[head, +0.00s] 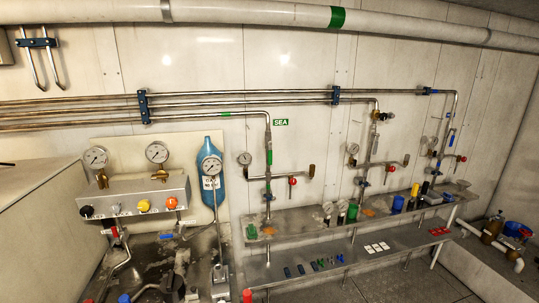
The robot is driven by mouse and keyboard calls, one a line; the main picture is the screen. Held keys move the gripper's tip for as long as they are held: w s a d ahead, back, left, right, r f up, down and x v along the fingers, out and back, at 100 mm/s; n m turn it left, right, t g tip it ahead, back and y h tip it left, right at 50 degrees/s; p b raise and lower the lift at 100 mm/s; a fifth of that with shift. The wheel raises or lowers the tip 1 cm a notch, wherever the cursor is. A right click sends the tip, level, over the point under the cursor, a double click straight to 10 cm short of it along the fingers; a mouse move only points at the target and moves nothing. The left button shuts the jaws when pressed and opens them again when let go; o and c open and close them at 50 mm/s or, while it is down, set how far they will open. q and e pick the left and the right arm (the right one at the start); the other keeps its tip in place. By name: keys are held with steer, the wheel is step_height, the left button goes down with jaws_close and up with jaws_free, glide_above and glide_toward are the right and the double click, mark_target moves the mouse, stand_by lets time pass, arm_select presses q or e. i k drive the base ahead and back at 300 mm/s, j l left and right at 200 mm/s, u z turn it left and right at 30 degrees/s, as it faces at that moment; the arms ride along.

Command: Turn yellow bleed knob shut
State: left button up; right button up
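The yellow bleed knob (144,205) is on the front of a grey control box (130,191) at the left of the head view. It sits in a row between a pale grey knob (116,209) on its left and an orange-red knob (171,203) on its right. A black knob (87,211) is at the row's left end. The yellow knob is too small to tell how far it is turned. Neither of my grippers shows in this view, and nothing is touching the knob.
Pipes and levers (119,243) crowd the space below. A long shelf (330,223) with cups and small parts runs along the wall to the right.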

mark_target(144, 205)
steer(key=u, duration=1.25)
